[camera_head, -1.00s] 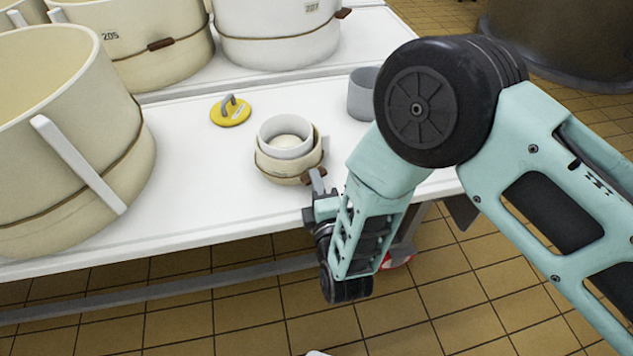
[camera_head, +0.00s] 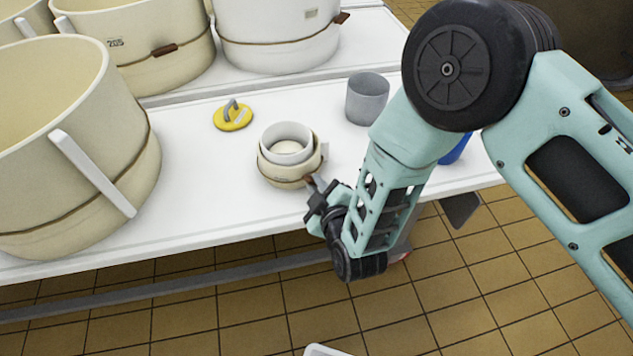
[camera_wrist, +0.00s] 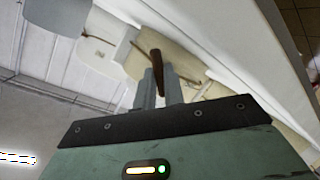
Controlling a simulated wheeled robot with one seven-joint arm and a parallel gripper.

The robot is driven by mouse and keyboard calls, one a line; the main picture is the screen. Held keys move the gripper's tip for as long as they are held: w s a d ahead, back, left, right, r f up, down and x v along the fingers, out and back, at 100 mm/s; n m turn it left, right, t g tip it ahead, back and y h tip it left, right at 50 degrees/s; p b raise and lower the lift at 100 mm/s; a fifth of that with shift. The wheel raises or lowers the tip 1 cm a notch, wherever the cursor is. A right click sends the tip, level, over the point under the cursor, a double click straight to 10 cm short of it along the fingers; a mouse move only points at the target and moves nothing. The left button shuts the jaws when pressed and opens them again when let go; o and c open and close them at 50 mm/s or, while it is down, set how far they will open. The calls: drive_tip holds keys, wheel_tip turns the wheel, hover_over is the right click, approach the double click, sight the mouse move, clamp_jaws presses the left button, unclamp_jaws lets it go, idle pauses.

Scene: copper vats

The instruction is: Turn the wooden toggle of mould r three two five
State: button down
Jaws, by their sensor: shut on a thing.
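A small cream mould (camera_head: 284,174) with a cord around it and a white ring inside stands near the table's front edge; no number on it is readable. Its brown wooden toggle (camera_head: 309,180) is on the side facing my gripper. My gripper (camera_head: 318,187) is at the mould's front right, shut on the toggle. In the wrist view, the toggle (camera_wrist: 157,68) stands up between my gripper's two grey fingers (camera_wrist: 159,90). The cream mould (camera_wrist: 178,66) with its cord shows behind; the fingers hide part of it.
A grey cup (camera_head: 367,99) and a yellow lid with a grey handle (camera_head: 232,116) stand behind the mould. A big cream mould (camera_head: 75,150) fills the left. More large moulds, one marked 205 (camera_head: 140,50), stand on the shelf behind. A blue thing (camera_head: 455,150) shows behind my arm.

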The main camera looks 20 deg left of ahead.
drive_tip(key=m+g, duration=0.2)
drive_tip(key=m, duration=0.1)
drive_tip(key=shift+w+d+r+y, duration=0.1)
drive_tip(key=shift+w+d+y, duration=0.1)
drive_tip(key=shift+y, duration=0.1)
drive_tip(key=shift+m+g+y, duration=0.5)
drive_tip(key=shift+m+g, duration=0.3)
drive_tip(key=shift+m, duration=0.6)
drive_tip(key=c, duration=1.5)
unclamp_jaws()
drive_tip(key=shift+d+r, duration=0.1)
drive_tip(key=p+v, duration=0.1)
drive_tip(key=v, duration=1.6)
drive_tip(key=shift+w+d, duration=0.1)
drive_tip(key=shift+d, duration=0.05)
